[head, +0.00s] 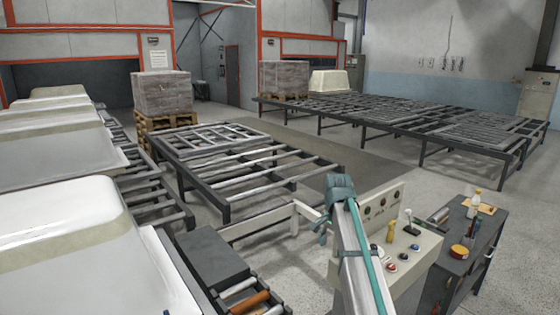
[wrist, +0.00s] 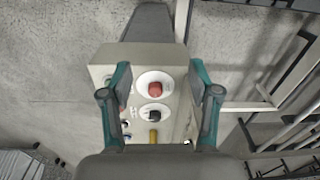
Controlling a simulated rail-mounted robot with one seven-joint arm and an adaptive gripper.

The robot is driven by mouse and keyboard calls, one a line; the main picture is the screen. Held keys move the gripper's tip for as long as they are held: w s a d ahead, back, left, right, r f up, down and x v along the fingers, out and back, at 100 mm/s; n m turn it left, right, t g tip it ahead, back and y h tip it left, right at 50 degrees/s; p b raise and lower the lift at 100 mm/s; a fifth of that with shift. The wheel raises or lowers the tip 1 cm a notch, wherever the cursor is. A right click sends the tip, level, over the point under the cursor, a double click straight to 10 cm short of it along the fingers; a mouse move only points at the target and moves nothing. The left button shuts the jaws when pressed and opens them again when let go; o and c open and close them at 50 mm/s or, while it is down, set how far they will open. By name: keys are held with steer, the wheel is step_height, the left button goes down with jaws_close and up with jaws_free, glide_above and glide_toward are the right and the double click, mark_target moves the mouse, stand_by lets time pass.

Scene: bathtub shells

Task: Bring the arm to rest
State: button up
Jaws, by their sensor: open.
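My gripper (wrist: 158,78) shows in the wrist view with its two teal-and-grey fingers spread apart and nothing held between them. Behind the gap lies a beige control console (wrist: 170,55), with a red button (wrist: 155,89) and a black knob (wrist: 154,115) between the fingers. I cannot tell how far the fingers are from the console. In the head view my arm (head: 362,260) rises from the bottom edge in front of the console (head: 425,245). I cannot make out the fingers clearly there.
A dark cabinet (head: 460,255) with bottles and a tape roll stands right of the console. Bare roller frames (head: 240,165) lie beyond. White tub shells (head: 70,240) line the left on a roller conveyor. Wrapped pallets (head: 162,93) stand at the back.

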steer(key=s+f+n, duration=0.3)
steer(key=s+f, duration=0.3)
steer(key=f, duration=0.6)
steer(key=s+f+n+g, duration=0.1)
steer(key=s+f+n, duration=0.1)
steer(key=s+f, duration=0.65)
steer(key=s+f+n, duration=0.3)
steer(key=s+f, duration=0.1)
steer(key=f, duration=1)
steer(key=s+f+g, duration=0.2)
steer(key=s+f, duration=0.4)
steer(key=s, duration=0.6)
steer(key=s+f+n+g, duration=0.1)
steer(key=s+f, duration=0.5)
steer(key=s, duration=0.7)
steer(key=s+f+g, duration=0.3)
steer(key=s+f, duration=0.3)
steer(key=s, duration=0.7)
steer(key=shift+d+n, duration=0.3)
steer(key=shift+d, duration=0.05)
